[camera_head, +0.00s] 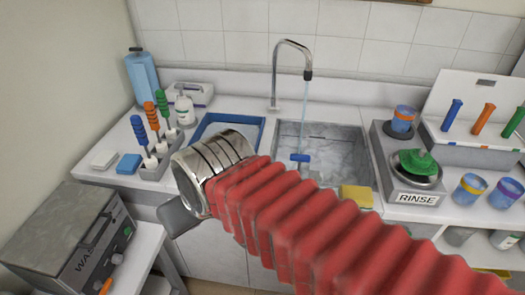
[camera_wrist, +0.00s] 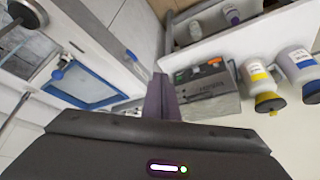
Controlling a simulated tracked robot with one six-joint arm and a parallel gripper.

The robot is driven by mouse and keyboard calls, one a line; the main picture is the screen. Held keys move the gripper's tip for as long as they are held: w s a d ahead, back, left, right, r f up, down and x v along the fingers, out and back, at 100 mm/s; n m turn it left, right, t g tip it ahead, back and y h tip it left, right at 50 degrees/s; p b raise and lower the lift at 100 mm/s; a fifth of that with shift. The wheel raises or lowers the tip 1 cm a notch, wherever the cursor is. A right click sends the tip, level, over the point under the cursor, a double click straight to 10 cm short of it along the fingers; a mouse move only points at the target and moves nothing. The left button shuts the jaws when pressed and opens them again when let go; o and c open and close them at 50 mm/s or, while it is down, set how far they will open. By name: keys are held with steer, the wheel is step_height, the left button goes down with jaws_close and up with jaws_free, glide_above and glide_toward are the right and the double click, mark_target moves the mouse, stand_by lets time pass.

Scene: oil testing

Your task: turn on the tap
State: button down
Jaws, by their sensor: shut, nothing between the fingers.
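The chrome tap (camera_head: 275,75) arches over the grey sink (camera_head: 340,140) at the back of the counter in the head view. A thin pale-blue stream of water (camera_head: 305,105) runs from its spout down into the sink. A small blue T-shaped piece (camera_head: 300,157) shows at the stream's lower end; I cannot tell whether it is a handle. My gripper (camera_head: 180,217) is left of and in front of the sink, partly hidden behind my metal wrist. In the wrist view my gripper (camera_wrist: 161,78) has its fingers together, with nothing held, apart from the tap.
A blue-rimmed tray (camera_head: 230,120) lies left of the sink, and a yellow sponge (camera_head: 356,196) lies at its front right. A RINSE unit (camera_head: 412,190) stands to the right. A grey machine (camera_head: 70,235) stands at the lower left. Several coloured-handled tools stand in a rack (camera_head: 158,165).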

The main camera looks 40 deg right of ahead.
steer(key=w+d+r+m, duration=0.2)
steer(key=d+r+m, duration=0.1)
steer(key=d, duration=0.4)
steer(key=w+d+r+m, duration=0.2)
steer(key=d+m, duration=0.2)
steer(key=d, duration=0.4)
steer(key=w+d+r+m, duration=0.2)
steer(key=d+r+m, duration=0.1)
steer(key=d, duration=0.4)
steer(key=s+d+m, duration=0.2)
steer(key=d+m, duration=0.2)
steer(key=d, duration=0.4)
steer(key=shift+s+d+y, duration=0.25)
steer(key=shift+s+y, duration=0.05)
steer(key=s+a+x, duration=0.1)
steer(key=a+x, duration=0.2)
steer(key=x, duration=0.9)
steer(key=shift+f, duration=0.5)
